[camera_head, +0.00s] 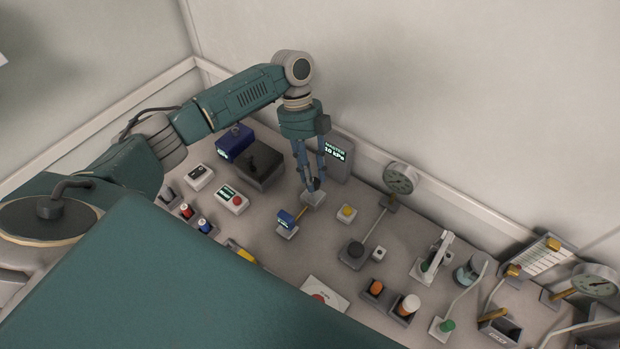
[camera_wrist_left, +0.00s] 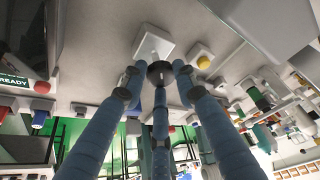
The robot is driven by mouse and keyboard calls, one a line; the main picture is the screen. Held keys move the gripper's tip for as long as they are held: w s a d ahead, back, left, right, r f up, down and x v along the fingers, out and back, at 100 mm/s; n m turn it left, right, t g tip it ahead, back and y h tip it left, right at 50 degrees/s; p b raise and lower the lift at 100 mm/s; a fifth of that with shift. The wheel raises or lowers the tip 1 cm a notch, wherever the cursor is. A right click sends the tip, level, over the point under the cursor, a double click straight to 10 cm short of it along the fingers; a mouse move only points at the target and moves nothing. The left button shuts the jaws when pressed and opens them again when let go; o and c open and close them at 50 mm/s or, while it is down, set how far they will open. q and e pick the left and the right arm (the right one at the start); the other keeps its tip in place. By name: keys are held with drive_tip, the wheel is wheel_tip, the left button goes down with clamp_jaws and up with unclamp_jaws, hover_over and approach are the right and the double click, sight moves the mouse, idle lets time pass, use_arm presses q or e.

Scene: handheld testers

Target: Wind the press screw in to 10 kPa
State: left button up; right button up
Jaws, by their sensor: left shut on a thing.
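The press screw's dark round knob (camera_head: 314,184) stands over a pale block (camera_head: 313,199) at the middle of the bench. My left gripper (camera_head: 311,181) points down from above, its fingers shut on this knob. In the left wrist view the fingers close around the dark knob (camera_wrist_left: 160,72), with the pale block (camera_wrist_left: 153,43) beyond it. A brass rod joins the block to a small blue gauge (camera_head: 286,218) whose lit digits are too small to read. The master display (camera_head: 338,157) behind appears to read 10 kPa. My right gripper is not in view.
A dial gauge on a post (camera_head: 399,180) stands right of the gripper. A dark box (camera_head: 258,166) and a blue display unit (camera_head: 235,143) stand left. A yellow-button box (camera_head: 346,213) is close by on the right. The wall runs behind.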

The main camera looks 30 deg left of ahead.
sight(315, 179)
use_arm(q)
drive_tip(key=m, duration=0.1)
drive_tip(key=m+b, duration=0.1)
drive_tip(key=m+y, duration=0.1)
drive_tip(key=shift+w+d+r+m+g, duration=0.15)
drive_tip(key=shift+w+d+m+g, duration=0.15)
drive_tip(key=shift+g, duration=0.1)
drive_tip(key=shift+m+g+y+b, duration=0.3)
drive_tip(key=shift+m+y+b, duration=0.4)
drive_tip(key=shift+m, duration=1.1)
drive_tip(key=o, duration=1.1)
drive_tip(key=shift+o, duration=0.2)
drive_tip(key=shift+s+d, duration=0.1)
wheel_tip(315, 179, up, 10)
